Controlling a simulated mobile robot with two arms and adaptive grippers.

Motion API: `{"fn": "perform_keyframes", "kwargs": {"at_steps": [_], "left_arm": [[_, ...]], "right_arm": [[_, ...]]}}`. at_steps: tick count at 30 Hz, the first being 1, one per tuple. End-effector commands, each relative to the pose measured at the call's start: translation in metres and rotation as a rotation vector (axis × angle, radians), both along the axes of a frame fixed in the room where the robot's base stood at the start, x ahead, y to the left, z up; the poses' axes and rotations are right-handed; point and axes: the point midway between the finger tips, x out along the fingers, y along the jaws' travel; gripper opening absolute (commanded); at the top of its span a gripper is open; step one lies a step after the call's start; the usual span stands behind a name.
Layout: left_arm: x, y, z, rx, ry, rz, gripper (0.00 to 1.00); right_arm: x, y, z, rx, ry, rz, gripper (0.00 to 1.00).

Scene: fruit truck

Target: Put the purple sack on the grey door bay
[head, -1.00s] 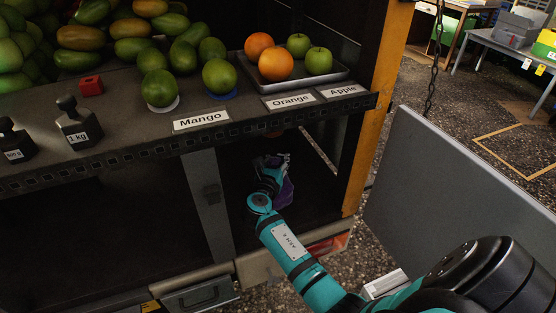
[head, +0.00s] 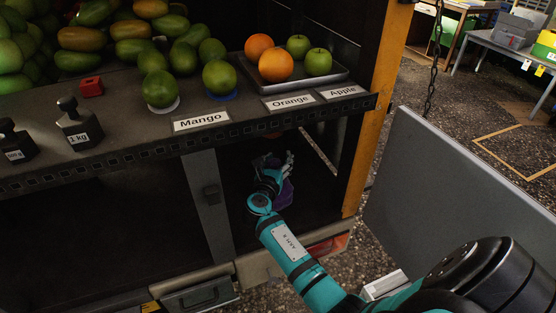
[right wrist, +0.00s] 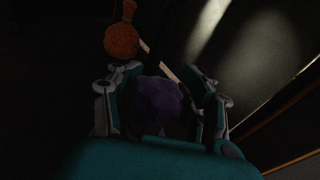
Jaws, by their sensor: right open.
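The purple sack (head: 284,194) is in the dark bay under the shelf, partly hidden by my right gripper (head: 273,163). In the right wrist view the sack (right wrist: 158,97) lies between the spread fingers of the right gripper (right wrist: 163,85). The fingers are open on both sides of it; whether they touch it is too dark to tell. The sack appears to sit on the bay's dark floor (head: 318,192). A large grey panel (head: 460,185) stands at the right, beside the bay. My left gripper is out of view.
An orange round thing (right wrist: 121,40) lies deeper in the bay. A grey post (head: 208,195) bounds the bay at left, a yellow post (head: 372,110) at right. The shelf edge (head: 150,152) hangs above, carrying fruit and weights. A chain (head: 434,60) hangs by the panel.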

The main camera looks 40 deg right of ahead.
Motion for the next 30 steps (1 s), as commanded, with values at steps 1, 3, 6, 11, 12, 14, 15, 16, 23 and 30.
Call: {"fn": "perform_keyframes", "kwargs": {"at_steps": [1, 3, 6, 11, 12, 14, 15, 16, 23, 30], "left_arm": [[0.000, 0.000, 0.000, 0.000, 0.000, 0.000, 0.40], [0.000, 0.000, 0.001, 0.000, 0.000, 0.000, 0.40], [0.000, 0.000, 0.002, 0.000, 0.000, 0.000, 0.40], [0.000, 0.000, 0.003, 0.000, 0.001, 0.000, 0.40], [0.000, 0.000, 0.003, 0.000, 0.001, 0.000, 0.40], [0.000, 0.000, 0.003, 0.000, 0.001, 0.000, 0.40], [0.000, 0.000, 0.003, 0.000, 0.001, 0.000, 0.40], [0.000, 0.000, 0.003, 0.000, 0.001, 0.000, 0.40], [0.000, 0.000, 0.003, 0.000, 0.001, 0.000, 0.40], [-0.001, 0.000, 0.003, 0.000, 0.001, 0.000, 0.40]], "right_arm": [[-0.003, 0.005, -0.001, 0.001, 0.002, 0.002, 0.46], [-0.010, 0.012, 0.000, 0.001, 0.002, 0.002, 0.46], [-0.023, 0.027, 0.002, 0.003, 0.002, 0.003, 0.46], [-0.046, 0.054, 0.005, 0.004, 0.002, 0.002, 0.46], [-0.052, 0.060, 0.007, 0.003, 0.001, 0.003, 0.46], [-0.059, 0.068, 0.008, 0.002, 0.001, 0.001, 0.46], [-0.063, 0.073, 0.008, 0.003, 0.003, 0.001, 0.46], [-0.066, 0.076, 0.009, 0.002, 0.002, 0.002, 0.46], [-0.078, 0.089, 0.012, 0.001, 0.001, 0.000, 0.46], [-0.078, 0.090, 0.012, 0.000, 0.000, 0.000, 0.46]]}}
